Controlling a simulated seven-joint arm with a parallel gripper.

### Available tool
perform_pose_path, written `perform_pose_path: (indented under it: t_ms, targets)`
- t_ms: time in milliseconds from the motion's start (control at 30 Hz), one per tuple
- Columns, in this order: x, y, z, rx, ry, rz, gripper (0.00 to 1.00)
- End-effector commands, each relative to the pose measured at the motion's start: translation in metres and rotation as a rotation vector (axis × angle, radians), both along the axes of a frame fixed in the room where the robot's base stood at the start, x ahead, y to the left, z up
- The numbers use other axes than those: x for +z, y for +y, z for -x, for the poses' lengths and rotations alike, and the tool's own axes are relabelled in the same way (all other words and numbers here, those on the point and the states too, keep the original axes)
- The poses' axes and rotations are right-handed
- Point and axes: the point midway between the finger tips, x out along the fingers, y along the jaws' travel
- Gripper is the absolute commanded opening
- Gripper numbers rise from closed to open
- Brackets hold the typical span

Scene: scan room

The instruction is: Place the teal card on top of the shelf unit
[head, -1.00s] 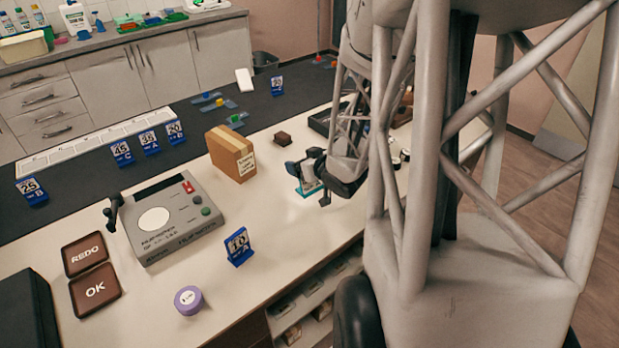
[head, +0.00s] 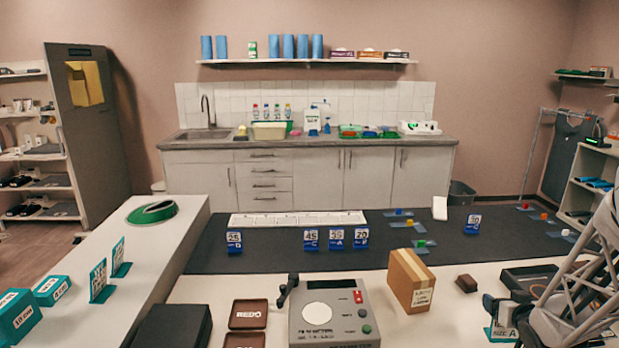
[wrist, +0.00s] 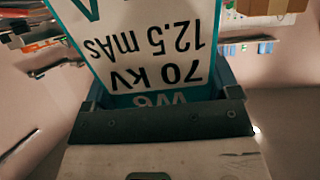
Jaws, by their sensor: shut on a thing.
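The teal card (wrist: 140,45) fills the upper part of the wrist view, a white face with a teal border and upside-down print reading "70 kV" and "12.5 mAs". My gripper (wrist: 160,105) is shut on its lower edge. In the head view the teal card (head: 502,333) shows low at the right, with my gripper (head: 497,308) dark above it; whether the card touches the counter cannot be told. A shelf unit (head: 587,162) stands at the far right with a small green-lit item on top. Another shelf unit (head: 38,157) with loaded shelves stands at the far left.
A grey control box (head: 333,322) is at front centre. Blue number cards (head: 311,239) stand on the dark mat (head: 290,261).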

Motion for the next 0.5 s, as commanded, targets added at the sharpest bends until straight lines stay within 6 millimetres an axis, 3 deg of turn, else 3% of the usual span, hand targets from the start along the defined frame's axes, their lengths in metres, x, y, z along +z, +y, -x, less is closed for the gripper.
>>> perform_pose_path:
  t_ms: [300, 500]
  targets:
    - [0.046, -0.108, -0.055, -0.264, -0.002, -0.001, 0.47]
    - [0.075, -0.165, -0.081, -0.41, -0.001, -0.001, 0.47]
